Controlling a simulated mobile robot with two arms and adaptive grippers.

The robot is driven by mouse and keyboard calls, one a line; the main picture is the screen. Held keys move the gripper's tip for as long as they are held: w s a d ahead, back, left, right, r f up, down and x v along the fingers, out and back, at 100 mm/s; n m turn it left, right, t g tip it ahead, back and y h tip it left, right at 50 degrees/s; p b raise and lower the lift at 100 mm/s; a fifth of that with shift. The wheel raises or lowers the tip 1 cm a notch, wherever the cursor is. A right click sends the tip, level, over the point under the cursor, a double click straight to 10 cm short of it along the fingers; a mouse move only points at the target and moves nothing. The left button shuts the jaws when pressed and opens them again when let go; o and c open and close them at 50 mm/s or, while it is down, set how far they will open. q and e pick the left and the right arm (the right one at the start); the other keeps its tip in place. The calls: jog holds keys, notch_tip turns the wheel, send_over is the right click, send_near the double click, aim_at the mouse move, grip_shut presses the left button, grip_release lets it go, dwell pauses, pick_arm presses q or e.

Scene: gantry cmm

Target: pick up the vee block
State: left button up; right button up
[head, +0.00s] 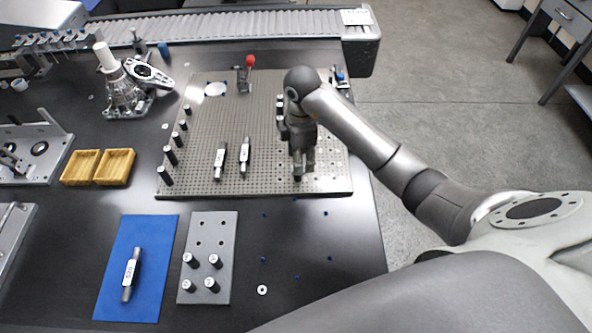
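My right gripper (298,172) comes in from the right and points down over the right part of the perforated metal plate (230,130). Its fingers look close together, but their gap and anything between them are too small to tell. I cannot clearly make out a vee block; the gripper and wrist hide part of the plate. My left gripper is not in view.
Black posts (170,155) line the plate's left edge. A red-knobbed clamp (243,76) stands at its back. A blue mat (122,290) holds another labelled bar (131,273). Beside it is a grey plate (228,240) with several cylinders. Wooden trays (113,181) sit left.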

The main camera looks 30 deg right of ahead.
jog(key=shift+s+a+f, duration=0.1)
jog(key=shift+f, duration=0.5)
jog(key=shift+a+f, duration=0.15)
jog(key=shift+f, duration=0.15)
jog(key=shift+w+f+p, duration=0.15)
jog(key=shift+f+p, duration=0.1)
jog(key=shift+f, duration=1.15)
jog(key=shift+w+f+p, duration=0.1)
jog(key=shift+f+p, duration=0.1)
jog(key=shift+f, duration=1.2)
jog(key=shift+r, duration=0.1)
grip_shut()
